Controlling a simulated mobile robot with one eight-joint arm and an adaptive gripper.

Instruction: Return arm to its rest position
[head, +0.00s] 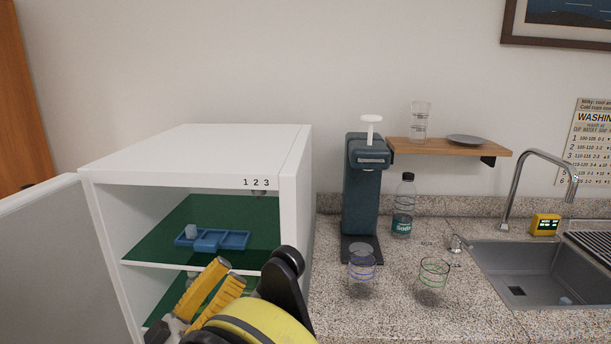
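My gripper (230,271), with yellow and dark parts, is at the bottom left of the head view, in front of the open white cabinet (205,150). Two yellow finger-like parts point up and to the right, close together. I cannot tell whether they are open or shut. No held object shows between them. My black and yellow arm covers part of the cabinet's lower opening.
The cabinet door (40,265) stands open at left. A blue tray (212,241) is on the green upper shelf. On the counter (400,318) stand a dispenser (361,200), a soda bottle (403,205) and two glasses (362,268) (433,280). A sink (535,270) is right.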

